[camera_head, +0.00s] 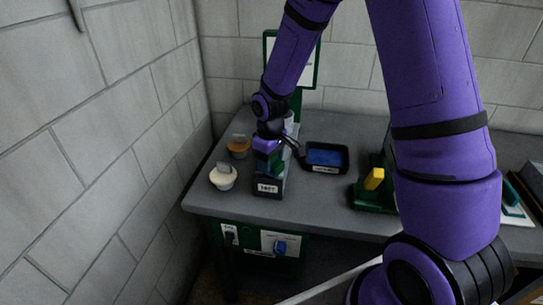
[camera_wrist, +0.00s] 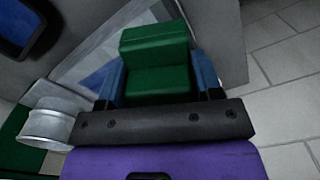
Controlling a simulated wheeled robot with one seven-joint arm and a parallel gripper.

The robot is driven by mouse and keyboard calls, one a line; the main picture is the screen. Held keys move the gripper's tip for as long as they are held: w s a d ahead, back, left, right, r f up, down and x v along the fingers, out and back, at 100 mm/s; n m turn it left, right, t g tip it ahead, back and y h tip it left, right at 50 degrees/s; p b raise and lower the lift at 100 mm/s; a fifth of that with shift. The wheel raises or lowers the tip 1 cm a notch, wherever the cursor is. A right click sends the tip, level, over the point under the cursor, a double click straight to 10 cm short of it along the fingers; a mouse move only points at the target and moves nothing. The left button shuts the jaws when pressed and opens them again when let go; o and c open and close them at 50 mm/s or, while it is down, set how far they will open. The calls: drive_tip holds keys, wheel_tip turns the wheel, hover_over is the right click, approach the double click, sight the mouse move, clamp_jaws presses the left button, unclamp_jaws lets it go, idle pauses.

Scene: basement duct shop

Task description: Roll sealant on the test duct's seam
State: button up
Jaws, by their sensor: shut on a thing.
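My gripper (camera_head: 268,158) is at the left end of the bench, just above a dark box-like block (camera_head: 269,188) with a white label that seems to read "TEST". In the wrist view, my gripper's blue fingers (camera_wrist: 158,88) are shut on a green block-shaped handle (camera_wrist: 155,65). I take it for the roller's handle; its working end cannot be made out. A grey surface with a blue patch (camera_wrist: 88,75) shows beyond it; I cannot tell contact. A black tray with blue inside (camera_head: 325,155) lies right of my gripper. The seam is not clearly visible.
A white tub (camera_head: 222,178) and a brown-orange tub (camera_head: 239,147) stand left of the block, near the wall. A silver flanged cylinder (camera_wrist: 46,125) shows in the wrist view. A yellow piece (camera_head: 374,179) sits in a green holder (camera_head: 366,198) to the right. A green-framed board stands behind.

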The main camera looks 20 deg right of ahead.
drive_tip(key=shift+s+a, duration=0.3)
drive_tip(key=shift+s, duration=0.25)
drive_tip(key=shift+w+r, duration=0.1)
drive_tip(key=shift+r, duration=2.95)
drive_tip(key=shift+r, duration=0.1)
drive_tip(key=shift+r, duration=1.4)
drive_tip(key=shift+f, duration=0.1)
